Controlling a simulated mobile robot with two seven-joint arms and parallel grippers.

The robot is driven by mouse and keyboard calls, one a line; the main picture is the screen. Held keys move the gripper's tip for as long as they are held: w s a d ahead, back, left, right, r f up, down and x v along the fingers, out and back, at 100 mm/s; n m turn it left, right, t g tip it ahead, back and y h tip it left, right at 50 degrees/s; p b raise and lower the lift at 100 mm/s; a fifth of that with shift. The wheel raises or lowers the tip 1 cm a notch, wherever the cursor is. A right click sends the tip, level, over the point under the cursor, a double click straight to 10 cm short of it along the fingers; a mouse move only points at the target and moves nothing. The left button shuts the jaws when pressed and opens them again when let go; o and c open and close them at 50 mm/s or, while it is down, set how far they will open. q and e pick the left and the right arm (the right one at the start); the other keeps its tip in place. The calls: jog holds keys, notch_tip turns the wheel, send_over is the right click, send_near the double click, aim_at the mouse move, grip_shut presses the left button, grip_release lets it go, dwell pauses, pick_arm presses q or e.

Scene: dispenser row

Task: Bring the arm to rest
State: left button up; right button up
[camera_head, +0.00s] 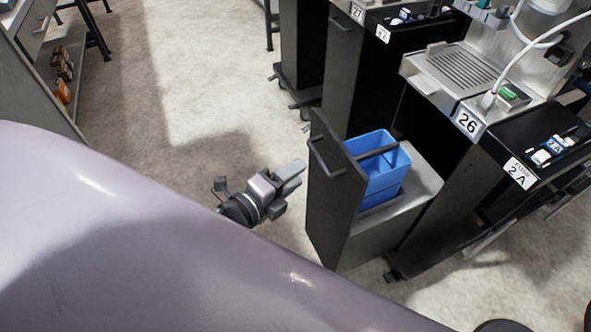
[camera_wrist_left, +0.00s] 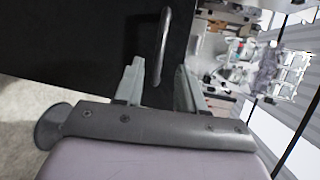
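My left gripper (camera_head: 289,176) is just left of the pulled-out drawer's dark front panel (camera_head: 335,195), apart from it in the head view. In the left wrist view my left gripper (camera_wrist_left: 158,85) has its two fingers spread with nothing between them. The bar handle (camera_wrist_left: 163,46) on the dark panel lies beyond the fingertips. The handle also shows in the head view (camera_head: 326,160). My right gripper is not in view.
More dark cabinets stand behind. A shelf with small items (camera_head: 62,75) is at the upper left. Pale floor (camera_head: 200,70) between is clear. My pale arm fills the lower left.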

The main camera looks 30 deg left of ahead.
pick_arm(q)
jog(key=shift+f, duration=0.1)
jog(key=s+f+n+g+y, duration=0.2)
jog(key=s+f+n+g, duration=0.3)
jog(key=s+f+n, duration=0.6)
jog(key=s+n, duration=0.1)
jog(key=n, duration=0.7)
jog(key=shift+s+d+f+n, duration=0.15)
jog(key=shift+s+f+n, duration=0.15)
jog(key=shift+s, duration=0.1)
